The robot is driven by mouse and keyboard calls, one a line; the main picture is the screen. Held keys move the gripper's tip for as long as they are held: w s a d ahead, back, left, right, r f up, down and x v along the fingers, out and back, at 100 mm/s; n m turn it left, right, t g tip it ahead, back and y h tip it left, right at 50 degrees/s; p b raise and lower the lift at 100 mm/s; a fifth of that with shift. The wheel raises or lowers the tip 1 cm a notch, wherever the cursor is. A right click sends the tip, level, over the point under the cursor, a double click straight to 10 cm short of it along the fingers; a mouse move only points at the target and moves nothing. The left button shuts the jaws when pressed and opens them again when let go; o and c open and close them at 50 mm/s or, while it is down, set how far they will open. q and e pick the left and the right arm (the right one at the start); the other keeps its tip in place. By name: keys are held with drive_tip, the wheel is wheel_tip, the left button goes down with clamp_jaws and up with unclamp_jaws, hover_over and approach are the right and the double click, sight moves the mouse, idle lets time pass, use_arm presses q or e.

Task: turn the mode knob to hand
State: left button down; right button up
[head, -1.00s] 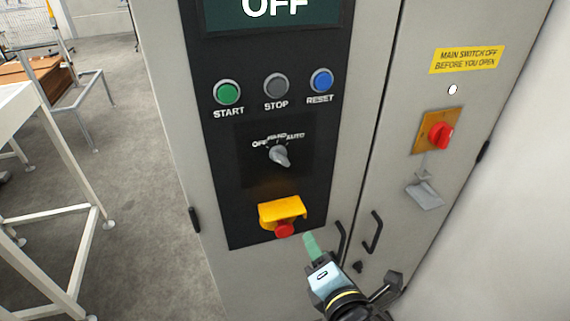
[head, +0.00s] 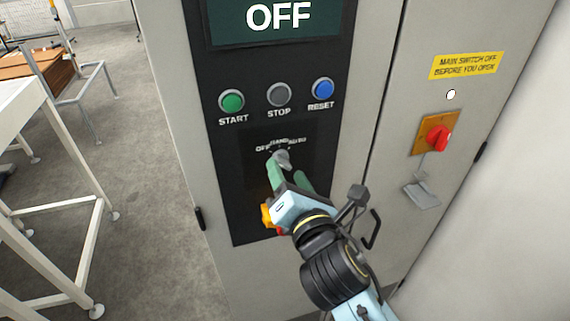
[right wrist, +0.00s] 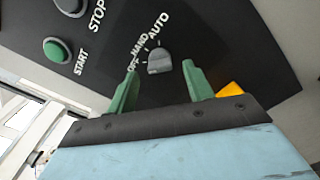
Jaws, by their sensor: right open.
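The grey mode knob (head: 281,159) sits on the black panel below the push buttons, with OFF, HAND and AUTO marked above it. It also shows in the right wrist view (right wrist: 159,62), where its white pointer line is toward the OFF side. The display above (head: 279,16) reads OFF. My right gripper (head: 290,166) is in front of the knob, its green fingers partly covering it. In the right wrist view the right gripper (right wrist: 160,76) is open, one finger on each side of the knob, apart from it. My left gripper is not in view.
The START (head: 231,101), STOP (head: 279,95) and RESET (head: 322,89) buttons are above the knob. The yellow emergency-stop housing (head: 266,215) is below, mostly behind my gripper. A red main switch (head: 437,138) is on the right door.

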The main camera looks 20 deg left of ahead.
sight(282, 161)
drive_tip(key=shift+x, duration=1.35)
drive_tip(key=c, duration=1)
